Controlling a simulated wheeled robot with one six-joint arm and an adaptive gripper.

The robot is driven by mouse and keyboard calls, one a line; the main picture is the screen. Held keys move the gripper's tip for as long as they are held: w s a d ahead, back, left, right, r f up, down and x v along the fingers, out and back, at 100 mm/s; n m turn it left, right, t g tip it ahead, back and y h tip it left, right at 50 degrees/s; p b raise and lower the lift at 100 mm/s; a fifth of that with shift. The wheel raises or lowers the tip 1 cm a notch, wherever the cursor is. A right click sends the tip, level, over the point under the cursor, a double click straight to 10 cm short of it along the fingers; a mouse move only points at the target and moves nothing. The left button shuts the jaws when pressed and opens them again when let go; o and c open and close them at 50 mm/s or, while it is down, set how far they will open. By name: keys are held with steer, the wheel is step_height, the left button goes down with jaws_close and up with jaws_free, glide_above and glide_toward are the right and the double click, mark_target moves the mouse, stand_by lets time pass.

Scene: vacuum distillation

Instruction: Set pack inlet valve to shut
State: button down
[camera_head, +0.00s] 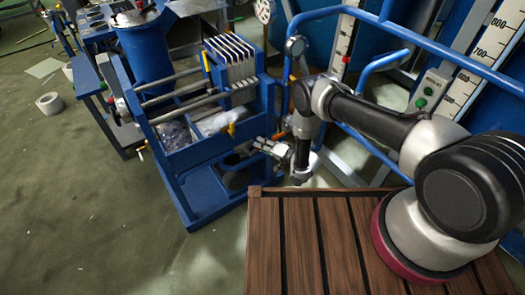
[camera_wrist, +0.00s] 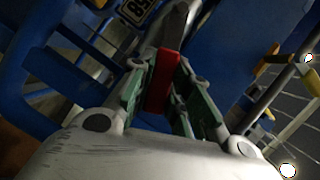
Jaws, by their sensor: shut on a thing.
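My gripper (camera_head: 264,146) reaches down beside the blue plate-pack stand, next to the blue pipes. In the wrist view my gripper (camera_wrist: 161,84) has its two green-padded fingers shut on a red valve handle (camera_wrist: 162,78). The handle lies between the pads, and a grey metal part (camera_wrist: 176,28) extends beyond it. I take the handle to be on the pack inlet valve; no readable name confirms this. In the head view the gripper and arm hide the valve, so its angle cannot be told there.
The blue stand (camera_head: 190,211) with upright plates (camera_head: 232,62) is left of the gripper. Blue rails (camera_head: 330,12) and level scales (camera_head: 341,48) stand behind my arm. A number tag (camera_wrist: 136,12) is close to the handle. Open floor lies at the left.

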steer(key=r+n+h, duration=0.1)
steer(key=a+r+n, duration=0.1)
steer(key=n, duration=0.1)
steer(key=shift+s+a+h, duration=0.1)
steer(key=shift+s+h, duration=0.3)
steer(key=n, duration=0.1)
steer(key=s+a+r+n+h, duration=0.1)
steer(key=shift+a+r+n, duration=0.2)
steer(key=shift+n, duration=0.1)
steer(key=shift+s+a+r+n+t+h, duration=0.2)
steer(key=shift+s+a+n+t+h, duration=0.1)
steer(key=shift+a+n+h, duration=0.2)
steer(key=shift+s+a+r+n+t+h, duration=0.2)
steer(key=shift+s+a+n+h, duration=0.15)
steer(key=shift+n, duration=0.25)
steer(key=shift+s+a+n+t+h, duration=0.3)
steer(key=shift+a+n+t+h, duration=0.15)
steer(key=shift+n+h, duration=0.4)
steer(key=shift+a, duration=0.1)
steer(key=c, duration=1.3)
jaws_free()
steer(key=shift+s, duration=0.1)
steer(key=v, duration=1.2)
